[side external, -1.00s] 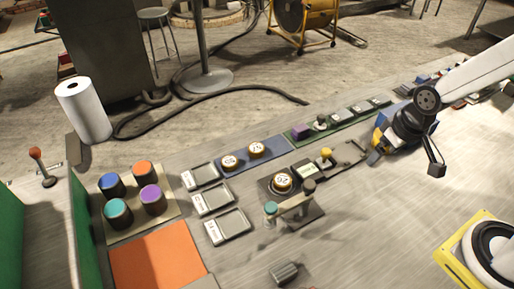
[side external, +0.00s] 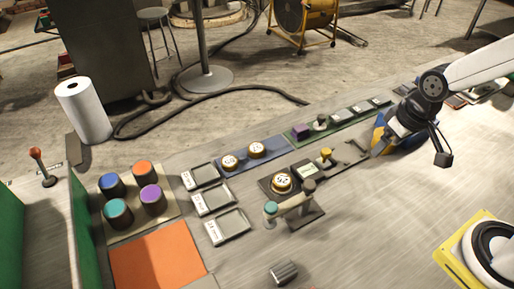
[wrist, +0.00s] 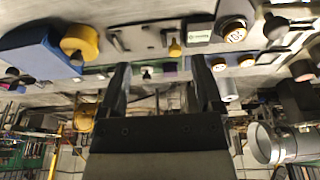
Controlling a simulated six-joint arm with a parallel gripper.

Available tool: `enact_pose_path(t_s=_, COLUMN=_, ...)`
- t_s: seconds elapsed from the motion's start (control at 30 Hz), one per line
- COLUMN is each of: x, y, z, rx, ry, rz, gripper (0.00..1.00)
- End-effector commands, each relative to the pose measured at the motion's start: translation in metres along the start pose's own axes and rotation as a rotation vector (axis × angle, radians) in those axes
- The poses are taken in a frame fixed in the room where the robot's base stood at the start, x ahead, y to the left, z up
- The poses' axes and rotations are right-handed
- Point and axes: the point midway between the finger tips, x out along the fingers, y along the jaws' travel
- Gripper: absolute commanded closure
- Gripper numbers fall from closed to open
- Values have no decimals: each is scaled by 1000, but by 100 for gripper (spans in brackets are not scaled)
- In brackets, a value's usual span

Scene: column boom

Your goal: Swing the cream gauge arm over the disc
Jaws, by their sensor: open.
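The cream gauge arm (side external: 291,204) lies on the bench beside the gold-rimmed white disc (side external: 282,182), on its front side. It runs from a grey-brown pivot cap (side external: 308,186) to a teal knob (side external: 270,209) and is not over the disc. My gripper (side external: 386,150) is to the right of both, clear of them and low over the bench. Its fingertips are hard to make out there. In the wrist view my gripper (wrist: 160,72) is open with nothing between its fingers, and the disc (wrist: 235,33) shows at upper right.
A small display (side external: 308,169) and a yellow knob (side external: 326,156) stand between the disc and my gripper. A blue block (wrist: 40,55) with a yellow post (wrist: 80,42) is close to my gripper. Empty trays (side external: 228,225) lie left of the gauge arm. The bench in front is mostly clear.

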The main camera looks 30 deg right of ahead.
Motion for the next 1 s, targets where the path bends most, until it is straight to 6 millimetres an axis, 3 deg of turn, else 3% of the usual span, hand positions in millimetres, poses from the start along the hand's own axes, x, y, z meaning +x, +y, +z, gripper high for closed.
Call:
enact_pose_path(t_s=0.33, x=-25, y=0, z=-6, rx=0, ry=3, rz=0, gripper=16)
enact_pose_path(t_s=0.77, x=-10, y=-12, z=6, rx=197, ry=-203, rz=-80, gripper=16)
enact_pose_path(t_s=1.0, x=-1, y=-28, z=14, rx=385, ry=-404, rz=-166, gripper=16)
